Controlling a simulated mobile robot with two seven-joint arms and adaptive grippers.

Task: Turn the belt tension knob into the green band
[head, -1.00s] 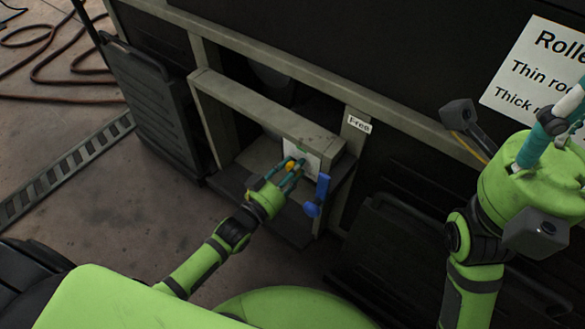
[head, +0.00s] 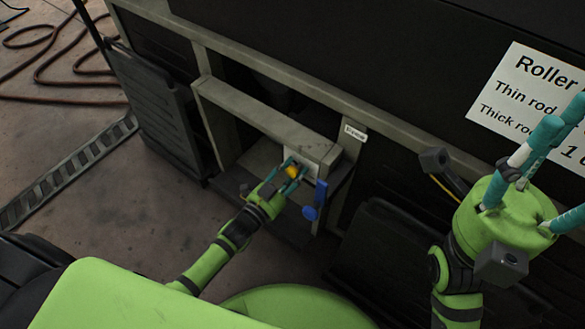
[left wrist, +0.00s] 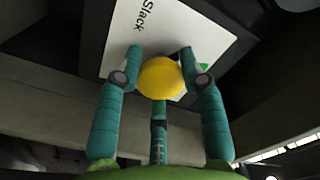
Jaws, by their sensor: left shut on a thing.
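The yellow tension knob (head: 292,172) sits on a white plate (head: 301,160) inside the frame opening. My left gripper (head: 293,174) is shut on the knob, its teal fingers around it. In the left wrist view the round knob (left wrist: 160,77) is between the fingertips (left wrist: 160,72). The white plate there (left wrist: 150,25) bears the word "Slack" at upper left. A bit of the green band (left wrist: 204,66) shows right of the knob, partly behind a finger. The knob's pointer is hidden. My right gripper (head: 545,160) is raised at the right, its fingers spread and empty.
A blue handle (head: 315,201) hangs just right of the plate, close to my left fingers. A small label (head: 355,132) is on the post. A roller sign (head: 530,95) is on the dark panel. Hoses (head: 55,60) lie on the floor at far left.

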